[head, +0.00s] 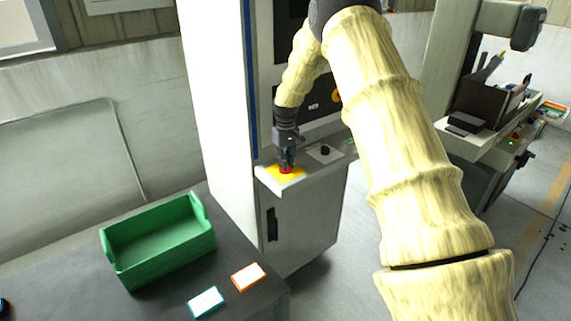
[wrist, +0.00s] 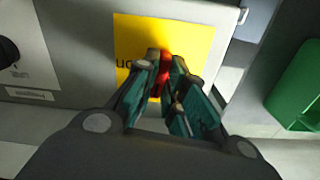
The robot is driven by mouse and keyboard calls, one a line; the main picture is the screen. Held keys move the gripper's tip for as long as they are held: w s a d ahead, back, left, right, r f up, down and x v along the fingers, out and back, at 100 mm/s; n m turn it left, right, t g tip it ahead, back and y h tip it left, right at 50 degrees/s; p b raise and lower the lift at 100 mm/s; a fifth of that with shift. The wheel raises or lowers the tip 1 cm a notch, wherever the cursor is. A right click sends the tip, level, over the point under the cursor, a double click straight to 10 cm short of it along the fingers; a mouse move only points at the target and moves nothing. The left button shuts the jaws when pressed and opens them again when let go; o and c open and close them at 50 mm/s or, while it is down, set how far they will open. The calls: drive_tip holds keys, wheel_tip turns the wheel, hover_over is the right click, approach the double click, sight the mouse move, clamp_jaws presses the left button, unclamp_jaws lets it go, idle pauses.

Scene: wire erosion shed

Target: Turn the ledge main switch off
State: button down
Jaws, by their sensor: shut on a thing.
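The ledge main switch is a red handle (head: 286,169) on a yellow plate (head: 272,173) at the left end of the machine's ledge. In the wrist view the red handle (wrist: 165,75) stands between my fingertips, in front of the yellow plate (wrist: 192,45). My gripper (head: 286,160) points down onto the switch and is shut on the red handle. In the wrist view my gripper (wrist: 164,82) hides part of the handle and some of the plate's lettering. The handle's exact angle is hard to tell.
A black knob (head: 325,151) sits on a plate right of the switch; it also shows in the wrist view (wrist: 8,52). A green crate (head: 160,250) and two small cards stand on the dark table (head: 240,300). The white cabinet side (head: 215,90) rises left of the ledge.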

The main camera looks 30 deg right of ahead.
drive_tip(key=shift+w+d+r+n, duration=0.1)
drive_tip(key=shift+r+n, duration=0.1)
drive_tip(key=shift+n, duration=0.7)
drive_tip(key=c, duration=1.6)
unclamp_jaws()
drive_tip(key=shift+c, duration=0.2)
drive_tip(key=shift+o, duration=0.8)
drive_tip(key=shift+s, duration=0.2)
drive_tip(key=shift+w+f, duration=0.1)
wheel_tip(320, 180, up, 12)
